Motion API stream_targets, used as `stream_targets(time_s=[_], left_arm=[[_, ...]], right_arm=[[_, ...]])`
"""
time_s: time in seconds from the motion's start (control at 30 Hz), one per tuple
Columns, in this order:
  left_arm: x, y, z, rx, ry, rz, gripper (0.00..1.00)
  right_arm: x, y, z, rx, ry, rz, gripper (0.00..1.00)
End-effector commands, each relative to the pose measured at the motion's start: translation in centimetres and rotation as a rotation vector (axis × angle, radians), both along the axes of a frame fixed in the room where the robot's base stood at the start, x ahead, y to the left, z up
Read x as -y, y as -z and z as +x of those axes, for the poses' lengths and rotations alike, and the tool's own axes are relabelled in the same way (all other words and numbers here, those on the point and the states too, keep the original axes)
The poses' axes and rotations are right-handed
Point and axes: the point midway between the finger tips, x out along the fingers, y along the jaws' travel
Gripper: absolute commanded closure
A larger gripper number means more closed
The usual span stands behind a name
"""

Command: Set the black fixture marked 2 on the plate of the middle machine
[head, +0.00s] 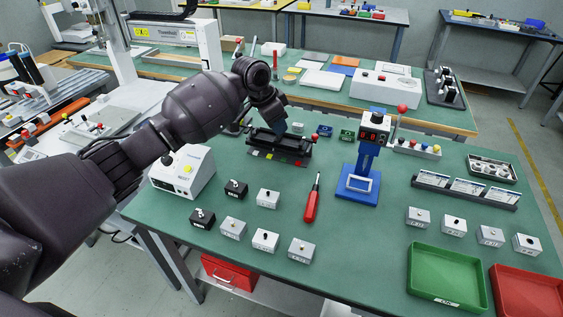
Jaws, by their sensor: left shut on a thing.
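My left gripper (276,120) reaches in over the far left part of the green table. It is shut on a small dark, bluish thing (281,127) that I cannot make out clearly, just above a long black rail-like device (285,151). Two black fixtures, one (236,189) and another (202,218), sit on the table nearer to me; their marks are too small to read. A blue machine (357,187) with a red knob stands on the table. A white gantry machine (117,50) stands at the left; I cannot tell which machine is the middle one. My right gripper is out of view.
Several grey fixtures, such as one (265,240), stand in rows. A red screwdriver (311,203) lies mid-table. A white control box (184,172) is under my left forearm. A green tray (447,277) and a red tray (528,297) are at front right.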

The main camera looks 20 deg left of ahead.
Motion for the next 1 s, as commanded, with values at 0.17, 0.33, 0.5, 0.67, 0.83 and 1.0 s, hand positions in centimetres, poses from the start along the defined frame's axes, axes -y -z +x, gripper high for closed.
stream_targets(time_s=[0.17,0.33,0.5,0.67,0.83,1.0], left_arm=[[0.0,3.8,0.0,-0.003,0.0,0.0,1.0],[0.0,6.2,0.0,-0.001,0.0,-0.001,1.0],[0.0,6.9,0.0,0.004,0.0,-0.001,1.0],[0.0,7.8,0.0,0.002,0.001,0.0,1.0],[0.0,10.4,0.0,-0.001,0.0,0.0,1.0],[0.1,12.6,0.0,0.0,-0.001,-0.001,1.0]], right_arm=[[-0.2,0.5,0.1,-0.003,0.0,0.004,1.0],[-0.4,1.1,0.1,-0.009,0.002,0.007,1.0],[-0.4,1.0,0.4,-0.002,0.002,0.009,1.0],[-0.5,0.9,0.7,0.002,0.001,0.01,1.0],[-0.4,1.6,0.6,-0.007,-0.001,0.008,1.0],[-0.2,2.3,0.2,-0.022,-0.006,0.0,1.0]])
